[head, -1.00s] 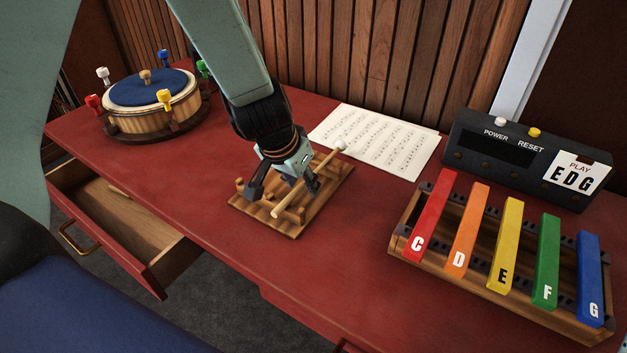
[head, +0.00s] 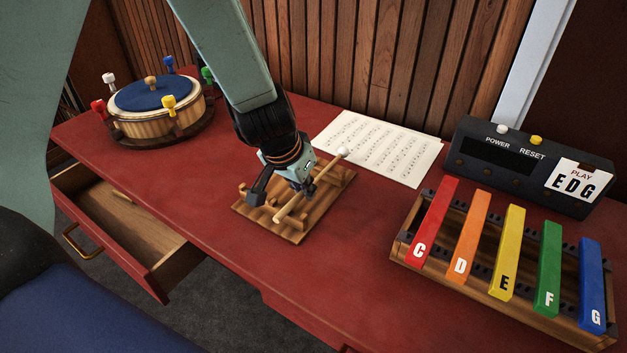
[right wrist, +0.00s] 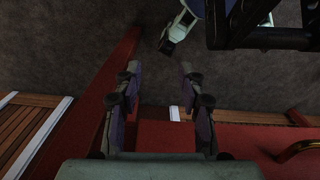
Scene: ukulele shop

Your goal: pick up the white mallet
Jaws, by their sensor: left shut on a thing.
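The white mallet, with a round white head (head: 343,152) and a light wooden handle (head: 320,173), lies slanted over a small wooden rack (head: 291,236) on the red desk in the head view. My left gripper (head: 299,190) comes down from above and is shut on the middle of the handle. The gripper hides part of the handle and rack. I cannot tell whether the handle is clear of the rack's pegs. My right gripper (right wrist: 158,95) shows in the right wrist view, fingers wide apart with nothing between them.
Sheet music (head: 385,148) lies behind the rack. Coloured chime bars (head: 507,254) and a black control box (head: 520,165) are at the right. A round drum-like box (head: 155,120) with coloured pegs stands at the left. A desk drawer (head: 120,235) hangs open at front left.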

